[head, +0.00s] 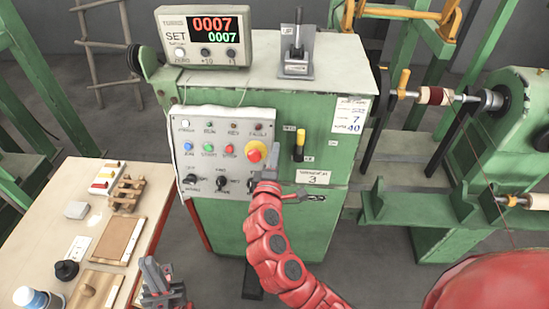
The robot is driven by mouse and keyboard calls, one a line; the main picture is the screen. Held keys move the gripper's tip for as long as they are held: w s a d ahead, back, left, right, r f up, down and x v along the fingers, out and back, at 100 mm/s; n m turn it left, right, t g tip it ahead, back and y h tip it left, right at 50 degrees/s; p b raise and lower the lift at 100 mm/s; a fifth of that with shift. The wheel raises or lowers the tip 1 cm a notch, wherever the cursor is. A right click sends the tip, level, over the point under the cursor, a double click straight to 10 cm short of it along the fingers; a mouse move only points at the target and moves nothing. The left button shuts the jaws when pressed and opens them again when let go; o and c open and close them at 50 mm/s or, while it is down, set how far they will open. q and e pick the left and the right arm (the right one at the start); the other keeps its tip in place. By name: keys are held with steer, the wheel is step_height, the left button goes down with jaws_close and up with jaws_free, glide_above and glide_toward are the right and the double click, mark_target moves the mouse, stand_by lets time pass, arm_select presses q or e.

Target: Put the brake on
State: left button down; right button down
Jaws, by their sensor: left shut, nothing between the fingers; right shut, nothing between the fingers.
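The green winding machine (265,225) stands ahead. On its top is a grey bracket (296,68) with an upright black lever (298,40). On its front, a lever with a yellow grip (299,143) points up beside a small label. No brake label is legible, so I cannot tell which lever is the brake. My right gripper (271,160) is shut and empty in front of the control panel, just below the red emergency button (255,152); contact cannot be told. My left gripper (163,282) is shut and empty at the lower left, beside the wooden table.
The control panel (205,155) carries several knobs and buttons. A spindle with a wound coil (432,96) is at the right. The table (145,205) holds blocks, boards and a bottle. Part of a pedal (252,282) shows below.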

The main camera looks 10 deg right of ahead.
mark_target(300, 141)
steer(key=d+p, duration=0.1)
steer(key=w+d+p, duration=0.1)
steer(key=d, duration=0.1)
steer(key=w+d+p, duration=0.1)
steer(key=d, duration=0.1)
steer(key=shift+w, duration=0.25)
steer(key=shift+d, duration=0.1)
